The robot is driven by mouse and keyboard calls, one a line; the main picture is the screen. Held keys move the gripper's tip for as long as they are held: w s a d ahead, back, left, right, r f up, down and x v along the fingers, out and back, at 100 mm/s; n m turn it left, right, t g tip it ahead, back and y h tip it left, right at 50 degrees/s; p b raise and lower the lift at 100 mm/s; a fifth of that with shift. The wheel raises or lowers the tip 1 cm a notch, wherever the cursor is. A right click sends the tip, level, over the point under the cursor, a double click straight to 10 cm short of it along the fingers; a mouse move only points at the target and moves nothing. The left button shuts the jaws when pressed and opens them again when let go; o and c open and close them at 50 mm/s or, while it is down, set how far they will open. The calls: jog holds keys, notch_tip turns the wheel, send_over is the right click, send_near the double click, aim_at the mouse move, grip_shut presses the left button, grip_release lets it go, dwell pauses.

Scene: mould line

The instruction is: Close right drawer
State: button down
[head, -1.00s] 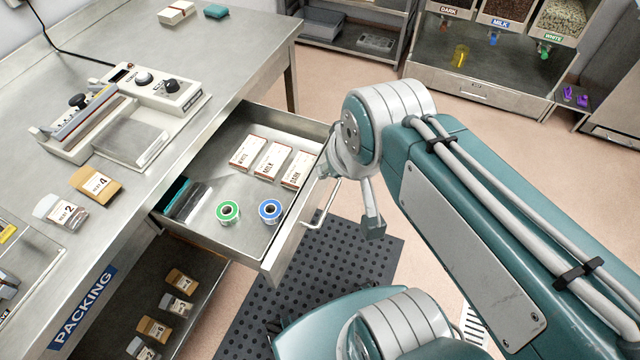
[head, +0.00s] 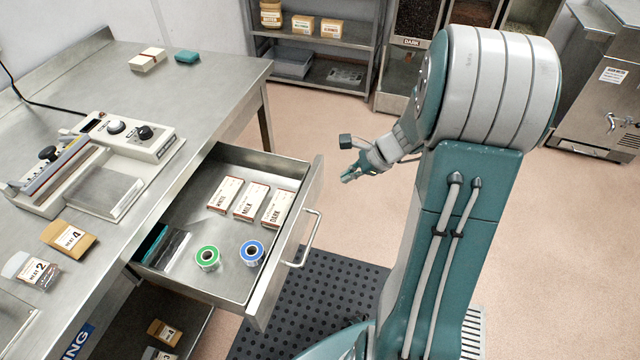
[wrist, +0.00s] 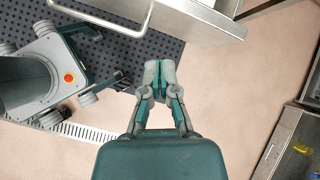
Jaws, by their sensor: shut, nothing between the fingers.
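The open drawer (head: 172,268) juts out from under the packing table. Its steel front (head: 285,250) carries a bar handle (head: 309,238) on the outer face. Inside lie white, milk and dark label boxes (head: 250,201), a green tape roll (head: 208,257), a blue tape roll (head: 252,253) and dark flat packs at the near left. My gripper (head: 346,160) is in the air to the right of the drawer front, apart from the handle. In the wrist view my gripper (wrist: 160,65) has its fingers together and empty, and the handle (wrist: 110,25) shows at the upper left.
The packing table (head: 215,90) bears a sealing machine (head: 130,135) and several bags. A dark perforated mat (head: 310,300) lies below the drawer. A shelf (head: 310,60) and dispensers (head: 405,60) stand at the back. Floor to the right is free.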

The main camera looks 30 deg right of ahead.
aim_at(316, 192)
jog(key=d+f+m+t, duration=0.2)
jog(key=d+f+m, duration=0.3)
jog(key=d+f, duration=0.1)
jog(key=x, duration=0.4)
jog(key=r+x, duration=0.1)
jog(key=x, duration=0.3)
jog(key=w+a+x, duration=0.1)
jog(key=x, duration=0.3)
jog(key=shift+a+r, duration=0.15)
jog(key=shift+a, duration=0.05)
jog(key=shift+w+a, duration=0.35)
jog(key=shift+a, duration=0.05)
jog(key=shift+w, duration=0.1)
